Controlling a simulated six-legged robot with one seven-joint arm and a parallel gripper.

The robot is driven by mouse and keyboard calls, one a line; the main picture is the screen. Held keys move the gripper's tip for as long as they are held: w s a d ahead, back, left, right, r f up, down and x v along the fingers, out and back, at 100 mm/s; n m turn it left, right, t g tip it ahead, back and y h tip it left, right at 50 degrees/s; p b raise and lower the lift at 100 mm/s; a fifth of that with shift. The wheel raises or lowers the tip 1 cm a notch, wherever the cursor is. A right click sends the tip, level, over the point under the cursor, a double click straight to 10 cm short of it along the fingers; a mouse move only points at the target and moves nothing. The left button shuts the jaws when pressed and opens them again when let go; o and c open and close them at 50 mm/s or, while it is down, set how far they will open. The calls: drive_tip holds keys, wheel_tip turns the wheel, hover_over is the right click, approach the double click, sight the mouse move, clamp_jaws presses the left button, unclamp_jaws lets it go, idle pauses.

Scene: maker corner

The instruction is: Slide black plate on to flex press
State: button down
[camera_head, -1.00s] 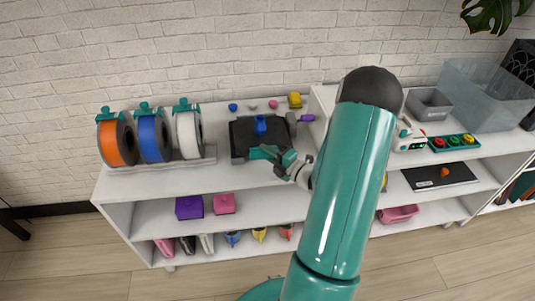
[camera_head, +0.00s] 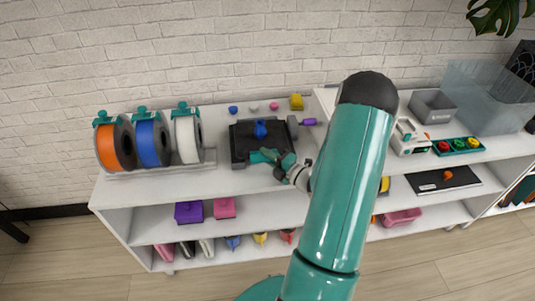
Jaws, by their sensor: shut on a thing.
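A black plate (camera_head: 245,133) with a small blue object (camera_head: 260,129) on it lies on the white shelf top, in the middle of the view. A grey and purple handle-like part (camera_head: 307,122) sticks out at its right side; I take this dark assembly to be the flex press, but cannot tell where plate and press part. My teal gripper (camera_head: 262,156) is at the front edge of the black plate, shut on it as far as I can see. The grip itself is small and partly hidden by my fingers.
Orange, blue and white spools (camera_head: 151,140) stand on a rack at left. Another black board (camera_head: 430,184) with an orange piece lies on the lower right shelf. My arm hides the shelf to the right.

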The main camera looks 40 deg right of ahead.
idle(0.3)
drive_tip(key=shift+c, duration=0.2)
unclamp_jaws()
drive_tip(key=shift+f, duration=0.25)
idle(0.4)
drive_tip(key=shift+f, duration=0.35)
drive_tip(key=shift+c, duration=1.3)
